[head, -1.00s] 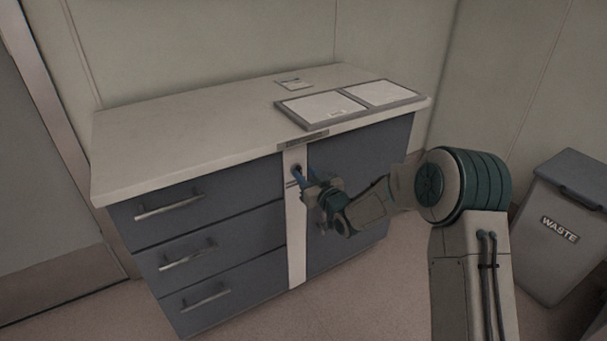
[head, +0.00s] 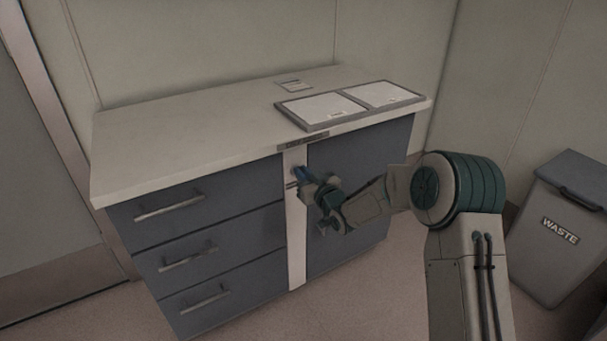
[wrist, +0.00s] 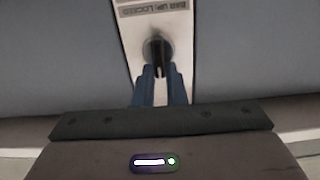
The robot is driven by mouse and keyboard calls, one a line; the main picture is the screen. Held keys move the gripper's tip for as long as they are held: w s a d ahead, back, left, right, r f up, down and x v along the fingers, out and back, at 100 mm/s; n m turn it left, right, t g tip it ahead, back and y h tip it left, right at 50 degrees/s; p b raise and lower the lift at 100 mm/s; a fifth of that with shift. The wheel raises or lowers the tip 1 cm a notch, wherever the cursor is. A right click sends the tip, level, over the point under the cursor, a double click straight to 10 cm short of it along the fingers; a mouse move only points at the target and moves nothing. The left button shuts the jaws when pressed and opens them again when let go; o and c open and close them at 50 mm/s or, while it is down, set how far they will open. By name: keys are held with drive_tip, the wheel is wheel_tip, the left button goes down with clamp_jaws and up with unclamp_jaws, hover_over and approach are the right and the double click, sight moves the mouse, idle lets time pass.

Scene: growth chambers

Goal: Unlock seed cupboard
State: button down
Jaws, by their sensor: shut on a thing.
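The seed cupboard is the blue-grey door (head: 362,185) in the right part of the counter unit, and it is closed. A white strip (head: 296,245) runs down its left side. On the strip, a round dark lock (wrist: 157,48) shows in the wrist view, under a label (wrist: 163,7) that appears to read "BAR UP LOCKED". My gripper (head: 300,175) is at the lock. Its blue fingers (wrist: 160,88) are shut on a small piece at the lock, likely the key; the fingers hide most of it. Whether it has turned, I cannot tell.
Several drawers with bar handles (head: 170,206) fill the unit's left part. A framed tray (head: 300,122) with pale panels and a small card (head: 290,85) lie on the countertop (head: 190,135). A waste bin (head: 565,235) stands at the right. Floor is clear between.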

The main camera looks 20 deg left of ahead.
drive_tip(key=shift+d, duration=0.1)
drive_tip(key=m, duration=0.5)
drive_tip(key=f+m+b, duration=0.1)
drive_tip(key=m, duration=0.5)
drive_tip(key=w+d+m+b, duration=0.1)
drive_tip(key=m, duration=0.5)
drive_tip(key=shift+f, duration=0.4)
drive_tip(key=shift+m, duration=0.4)
drive_tip(key=c, duration=1.5)
unclamp_jaws()
drive_tip(key=p+v, duration=0.2)
drive_tip(key=v, duration=1.1)
drive_tip(key=shift+s+d, duration=0.2)
drive_tip(key=shift+s, duration=0.05)
